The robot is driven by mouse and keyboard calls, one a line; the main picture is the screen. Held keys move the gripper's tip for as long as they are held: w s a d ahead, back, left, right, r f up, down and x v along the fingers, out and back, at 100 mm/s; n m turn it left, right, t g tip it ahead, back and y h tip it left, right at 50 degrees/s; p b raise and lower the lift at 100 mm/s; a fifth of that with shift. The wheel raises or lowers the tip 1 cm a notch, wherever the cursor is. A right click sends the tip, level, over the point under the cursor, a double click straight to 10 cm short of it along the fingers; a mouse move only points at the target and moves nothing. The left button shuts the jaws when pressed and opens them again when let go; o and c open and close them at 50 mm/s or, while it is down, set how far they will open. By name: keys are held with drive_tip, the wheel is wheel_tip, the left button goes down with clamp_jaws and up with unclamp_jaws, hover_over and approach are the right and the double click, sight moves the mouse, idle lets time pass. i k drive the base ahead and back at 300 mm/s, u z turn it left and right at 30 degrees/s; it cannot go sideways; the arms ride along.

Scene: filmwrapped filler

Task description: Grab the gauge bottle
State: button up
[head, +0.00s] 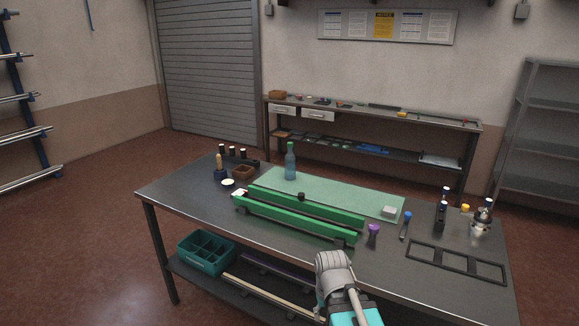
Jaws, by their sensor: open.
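A translucent blue bottle with a green cap (290,163) stands upright at the back of the workbench, at the rear left of a pale green mat (335,190). It is the clearest bottle in view; I cannot make out a gauge or label on it. Part of my arm shows at the bottom centre, in front of the bench and well away from the bottle. No gripper fingers can be made out.
Two long green rails (300,222) lie across the bench in front of the bottle. A black frame (455,262), dark cylinders (441,212) and a metal container (481,228) are at right.

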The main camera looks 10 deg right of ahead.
sight(291, 160)
drive_tip(key=z, duration=0.05)
drive_tip(key=i, duration=1)
drive_tip(key=u, duration=0.05)
